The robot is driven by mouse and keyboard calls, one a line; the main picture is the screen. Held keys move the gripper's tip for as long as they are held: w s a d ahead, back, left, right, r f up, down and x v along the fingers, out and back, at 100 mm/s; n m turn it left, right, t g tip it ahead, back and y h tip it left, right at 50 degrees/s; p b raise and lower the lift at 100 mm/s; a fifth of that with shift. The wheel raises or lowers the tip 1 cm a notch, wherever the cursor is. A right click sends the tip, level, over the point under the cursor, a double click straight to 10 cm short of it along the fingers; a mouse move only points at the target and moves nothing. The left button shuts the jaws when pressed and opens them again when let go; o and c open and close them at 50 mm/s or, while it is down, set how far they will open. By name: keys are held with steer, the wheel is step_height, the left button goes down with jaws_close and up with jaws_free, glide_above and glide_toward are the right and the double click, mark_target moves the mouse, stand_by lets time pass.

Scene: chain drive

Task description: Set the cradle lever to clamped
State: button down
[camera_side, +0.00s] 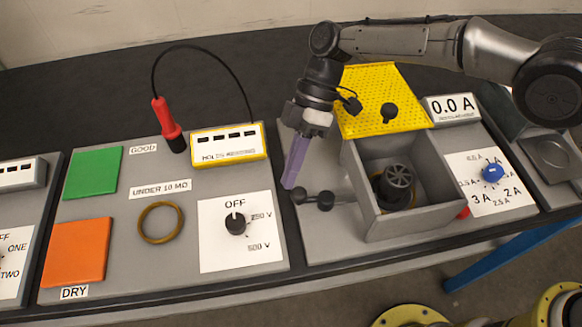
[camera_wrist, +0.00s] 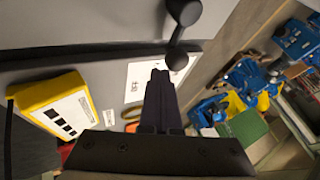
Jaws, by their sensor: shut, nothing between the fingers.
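A dark lever with ball knobs (camera_side: 325,202), which I take for the cradle lever, lies low over the grey panel at the left side of an open grey box (camera_side: 415,219). In the wrist view the lever (camera_wrist: 184,11) is at the top, its smaller knob close to my fingertips. My gripper (camera_side: 289,186) is shut and empty, its purple fingers pointing down just beside and above the lever's left knob. In the wrist view my gripper (camera_wrist: 160,73) also shows closed. I cannot tell if it touches the knob. No clamped marking is readable.
A dark motor-like part (camera_side: 397,178) sits in the box. A yellow perforated cover (camera_side: 378,92) with a black knob stands behind it. A dial with a blue knob (camera_side: 493,173) is at right. A red probe (camera_side: 161,112), yellow meter (camera_side: 229,146) and OFF selector (camera_side: 236,223) are at left.

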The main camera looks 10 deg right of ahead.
steer(key=shift+d+f, duration=0.1)
steer(key=a+v, duration=0.1)
steer(key=v, duration=0.9)
steer(key=shift+w+a, duration=0.15)
steer(key=shift+w, duration=0.25)
